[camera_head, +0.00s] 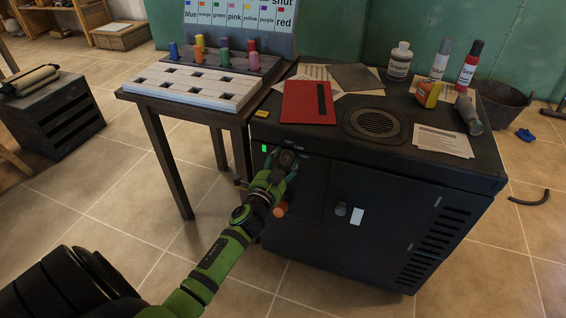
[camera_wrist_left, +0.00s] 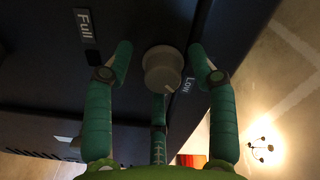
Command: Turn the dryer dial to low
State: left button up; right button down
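The dryer (camera_head: 380,215) is a dark cabinet with a round vent grille on top. Its dial (camera_wrist_left: 163,69) is a grey round knob on the front, between a "Full" label (camera_wrist_left: 85,26) and a "Low" label (camera_wrist_left: 188,86) in the left wrist view. My left gripper (camera_head: 284,157) is at the dryer's upper left front corner, in front of the dial. In the left wrist view its green fingers (camera_wrist_left: 164,62) stand open on both sides of the dial, with gaps visible, and a third finger is below it. My right gripper is not in view.
A green light (camera_head: 264,148) shows left of the dial. A table with a white slotted board (camera_head: 190,88) stands close on the left. An orange knob (camera_head: 280,210) is below the gripper.

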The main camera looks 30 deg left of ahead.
pick_arm(q)
jog(key=shift+s+d, duration=0.1)
jog(key=v, duration=1.1)
jog(key=shift+s, duration=0.45)
